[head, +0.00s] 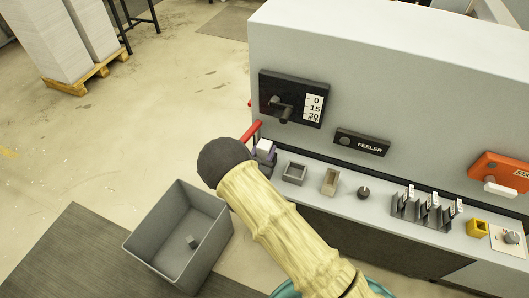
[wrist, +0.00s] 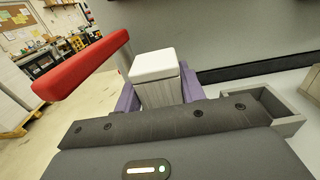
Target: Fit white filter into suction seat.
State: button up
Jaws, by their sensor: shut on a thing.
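The white filter (head: 264,146) is a small block between the purple fingers of my gripper (head: 265,154), at the left end of the machine's ledge. In the wrist view the filter (wrist: 155,64) has a smooth white top and a paler grey, ribbed body. It stands roughly upright, and my gripper (wrist: 158,92) is shut on it. Its lower end is hidden behind my gripper body. A grey, square, open-topped holder (head: 294,172) sits on the ledge just right of my gripper, and its corner shows in the wrist view (wrist: 284,121). I cannot tell which holder is the suction seat.
A red lever (head: 250,131) is close left of the filter. A beige holder (head: 330,181), a black knob (head: 363,192) and a rack of tabs (head: 425,213) line the ledge to the right. A grey bin (head: 165,262) holding a small dark block stands below left.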

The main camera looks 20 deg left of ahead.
jog(key=o, duration=1)
jog(key=shift+r, duration=0.15)
jog(key=shift+o, duration=0.2)
jog(key=shift+d, duration=0.1)
jog(key=s+a+b, duration=0.1)
jog(key=s+b, duration=0.2)
jog(key=s, duration=0.9)
jog(key=shift+b, duration=0.3)
